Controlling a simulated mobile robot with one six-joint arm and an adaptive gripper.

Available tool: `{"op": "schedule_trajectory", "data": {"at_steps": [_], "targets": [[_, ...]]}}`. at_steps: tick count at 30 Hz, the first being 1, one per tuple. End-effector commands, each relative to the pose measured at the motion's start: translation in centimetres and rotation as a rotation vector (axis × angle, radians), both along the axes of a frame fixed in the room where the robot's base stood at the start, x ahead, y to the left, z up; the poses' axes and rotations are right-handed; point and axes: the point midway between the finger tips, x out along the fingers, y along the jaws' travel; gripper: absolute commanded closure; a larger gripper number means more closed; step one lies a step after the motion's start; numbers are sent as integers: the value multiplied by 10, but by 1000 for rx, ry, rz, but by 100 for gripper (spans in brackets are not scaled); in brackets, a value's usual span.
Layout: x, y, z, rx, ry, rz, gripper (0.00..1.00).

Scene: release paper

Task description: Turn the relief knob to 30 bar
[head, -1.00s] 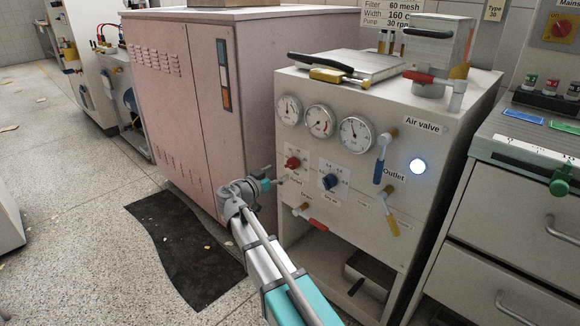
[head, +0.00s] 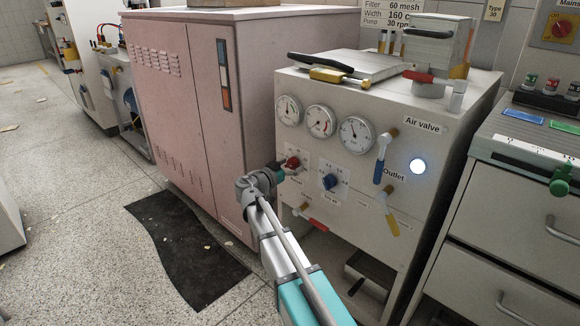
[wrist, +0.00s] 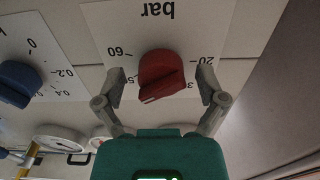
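The red knob (head: 292,163) is on the front panel of the white machine, below the gauges. In the wrist view the red knob (wrist: 163,75) appears upside down on a white scale plate (wrist: 195,25) marked "bar". The marks 60 and 20 are readable; the marks nearer the gripper are partly hidden. The knob's ridge slants toward the lower left in that view. My gripper (head: 280,173) is right at the knob. In the wrist view its fingers (wrist: 162,85) are open, one on each side of the knob, with visible gaps between fingers and knob.
A blue knob (head: 330,181) sits right of the red one. Three round gauges (head: 321,121) are above. A blue-handled air valve (head: 380,160), a yellow-handled valve (head: 390,212) and a red-handled valve (head: 312,221) stick out nearby. A pink cabinet (head: 185,90) stands on the left.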

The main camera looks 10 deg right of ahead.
Motion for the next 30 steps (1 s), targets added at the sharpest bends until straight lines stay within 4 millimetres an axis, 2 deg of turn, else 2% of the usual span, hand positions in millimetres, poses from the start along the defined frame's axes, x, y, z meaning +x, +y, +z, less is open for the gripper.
{"op": "schedule_trajectory", "data": {"at_steps": [1,11,22,30], "targets": [[0,0,0,0,0,0,28],[0,0,0,0,0,-1,89],[-1,-1,0,-23,32,-2,89],[-1,-1,0,-103,143,-3,89]]}}
